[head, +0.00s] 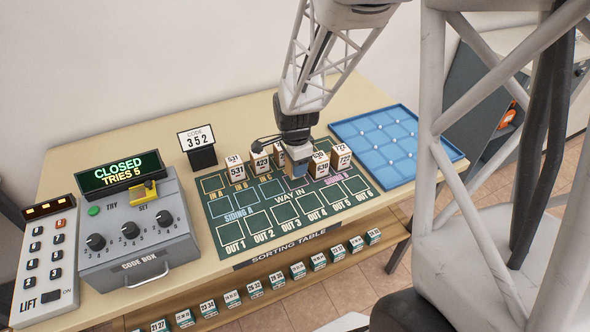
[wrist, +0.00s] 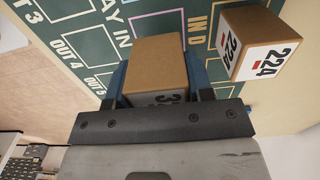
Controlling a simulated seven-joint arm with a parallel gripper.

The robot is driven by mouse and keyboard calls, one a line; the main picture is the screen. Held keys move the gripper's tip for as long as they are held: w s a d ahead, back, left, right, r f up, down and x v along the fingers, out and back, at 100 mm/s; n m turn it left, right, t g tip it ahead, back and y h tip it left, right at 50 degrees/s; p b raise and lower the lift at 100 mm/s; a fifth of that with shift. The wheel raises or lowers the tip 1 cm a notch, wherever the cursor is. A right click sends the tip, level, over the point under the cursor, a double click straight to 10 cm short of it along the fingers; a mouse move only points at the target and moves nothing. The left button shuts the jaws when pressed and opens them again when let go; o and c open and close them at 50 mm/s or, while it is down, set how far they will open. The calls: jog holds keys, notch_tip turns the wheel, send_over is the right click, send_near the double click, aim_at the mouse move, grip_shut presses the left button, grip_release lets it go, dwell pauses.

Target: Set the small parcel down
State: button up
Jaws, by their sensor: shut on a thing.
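My gripper (head: 298,164) is over the far middle part of the green sorting mat (head: 232,236). In the wrist view its blue fingers are shut on a small brown cardboard parcel (wrist: 157,52), one on each side. The parcel's white number label is mostly hidden by the gripper. In the head view the gripper hides most of this parcel. I cannot tell whether it touches the mat. Beside it in the wrist view is another parcel (wrist: 244,22) labelled 224, apart from the gripper, by the IN D marking.
Small parcels (head: 237,169) stand in a row along the mat's far side, close on both sides of my gripper. A blue gridded tray (head: 385,150) is at right. The code box (head: 140,235) and code sign (head: 196,139) are at left. The mat's near OUT boxes are clear.

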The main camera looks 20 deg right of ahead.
jog(key=shift+f, duration=1.4)
jog(key=shift+f, duration=0.15)
jog(key=o, duration=1)
jog(key=shift+c, duration=0.2)
jog(key=shift+r, duration=6.15)
